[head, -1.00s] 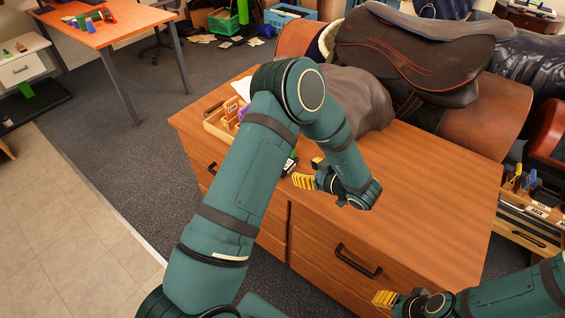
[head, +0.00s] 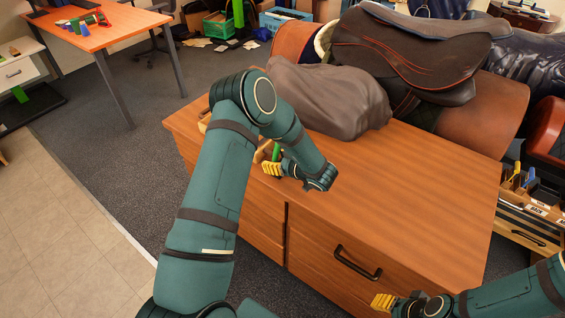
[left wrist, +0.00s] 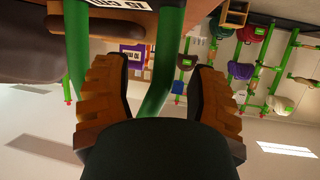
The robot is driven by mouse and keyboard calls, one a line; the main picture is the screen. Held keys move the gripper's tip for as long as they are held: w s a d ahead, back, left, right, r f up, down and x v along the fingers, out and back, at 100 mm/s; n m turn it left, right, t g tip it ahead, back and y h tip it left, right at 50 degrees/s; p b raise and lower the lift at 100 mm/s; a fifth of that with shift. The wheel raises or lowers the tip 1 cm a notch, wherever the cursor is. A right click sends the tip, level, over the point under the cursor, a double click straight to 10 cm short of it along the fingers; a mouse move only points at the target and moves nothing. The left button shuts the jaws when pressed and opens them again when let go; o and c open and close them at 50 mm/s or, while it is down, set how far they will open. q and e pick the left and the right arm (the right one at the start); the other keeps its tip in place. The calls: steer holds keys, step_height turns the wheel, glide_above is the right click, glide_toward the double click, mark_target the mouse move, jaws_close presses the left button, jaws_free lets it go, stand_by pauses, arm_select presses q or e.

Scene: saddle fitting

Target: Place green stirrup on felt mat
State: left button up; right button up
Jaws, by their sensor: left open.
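The green stirrup (left wrist: 167,62) fills the top of the left wrist view, with a white printed label on its upper part. One green bar shows between my fingers; another is partly behind the left finger. In the head view only a small green piece (head: 277,151) shows beside my left gripper (head: 271,169), near the dresser's front left edge. My left gripper's ribbed fingers (left wrist: 160,105) are spread apart around one bar, with gaps visible. My right gripper (head: 383,301) is at the bottom right; its jaw opening is unclear. I cannot make out a felt mat.
The wooden dresser top (head: 420,170) is clear at centre and right. A grey draped lump (head: 330,98) lies at its back, near a dark saddle (head: 415,60). An orange table (head: 95,32) with small objects stands far left. My left arm hides the dresser's left end.

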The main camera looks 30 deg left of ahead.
arm_select(q)
steer(key=shift+a+f, duration=0.1)
steer(key=shift+a, duration=0.15)
steer(key=shift+c, duration=0.4)
jaws_close()
